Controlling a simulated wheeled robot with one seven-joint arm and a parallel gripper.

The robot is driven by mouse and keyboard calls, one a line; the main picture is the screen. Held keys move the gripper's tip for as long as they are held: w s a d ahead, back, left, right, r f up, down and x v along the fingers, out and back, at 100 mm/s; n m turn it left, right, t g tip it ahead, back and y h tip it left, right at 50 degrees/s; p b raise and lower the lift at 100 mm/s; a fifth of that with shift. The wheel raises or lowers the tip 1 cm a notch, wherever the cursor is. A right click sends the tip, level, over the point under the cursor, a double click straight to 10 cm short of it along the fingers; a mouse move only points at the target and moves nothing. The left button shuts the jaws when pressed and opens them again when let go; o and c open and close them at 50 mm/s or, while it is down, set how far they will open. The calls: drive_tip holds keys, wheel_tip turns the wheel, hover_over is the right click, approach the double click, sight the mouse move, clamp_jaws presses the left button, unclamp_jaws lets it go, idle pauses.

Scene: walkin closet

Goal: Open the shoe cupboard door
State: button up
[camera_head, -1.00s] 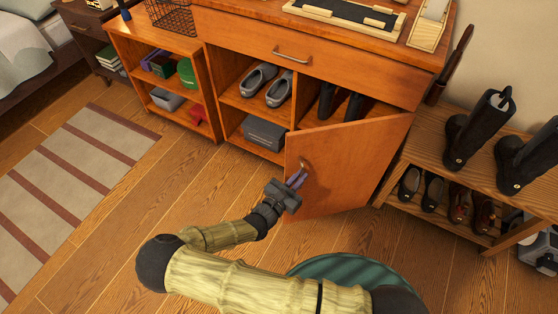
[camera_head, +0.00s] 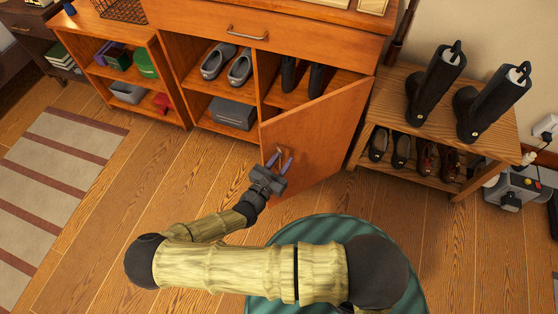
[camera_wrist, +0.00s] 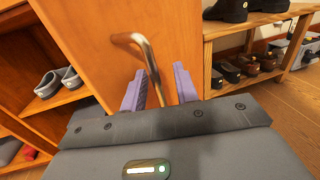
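The orange wooden shoe cupboard door (camera_head: 318,140) stands partly open, swung out from its right side. In the wrist view the door (camera_wrist: 105,45) fills the middle. Its metal handle (camera_wrist: 150,62) is a bent bar near the door's free left edge. My gripper (camera_head: 280,160) is at the handle, low on the door's front. In the wrist view its purple fingers (camera_wrist: 159,88) are spread apart, with the handle between them and a gap on either side. The cupboard (camera_head: 258,68) shows grey shoes, dark shoes and a grey box inside.
A wooden shoe rack (camera_head: 440,108) with black boots and shoes stands to the right. An open shelf (camera_head: 150,82) with boxes is at the left. A round green item (camera_head: 300,232) lies beneath my arm. A striped rug (camera_head: 55,170) covers the left floor; bare floor lies between.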

drive_tip(key=p+v, duration=0.1)
drive_tip(key=v, duration=1.7)
